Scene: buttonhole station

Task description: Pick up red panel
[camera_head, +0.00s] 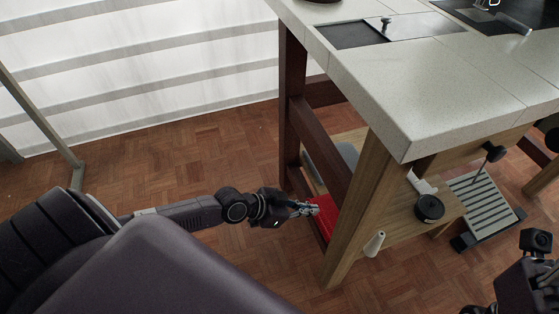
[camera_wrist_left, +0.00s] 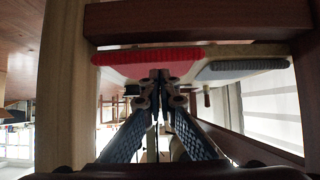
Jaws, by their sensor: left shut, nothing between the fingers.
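The red panel (camera_head: 323,216) lies on the low wooden shelf under the table, partly hidden behind a table leg in the head view. In the left wrist view the red panel (camera_wrist_left: 140,62) shows with a ribbed red edge, just beyond my fingertips. My left gripper (camera_head: 308,209) is at the panel's near left edge; its fingers are shut with nothing between them. In the left wrist view the closed fingertips (camera_wrist_left: 160,76) overlap the panel in the picture; I cannot tell whether they touch it. My right gripper's fingers are not in view.
A grey panel (camera_head: 347,155) lies beside the red one, also in the left wrist view (camera_wrist_left: 242,68). The table's wooden leg (camera_head: 358,210) and dark rail (camera_head: 325,155) stand close to my left gripper. A white cone (camera_head: 374,244) and black spool (camera_head: 429,208) are right.

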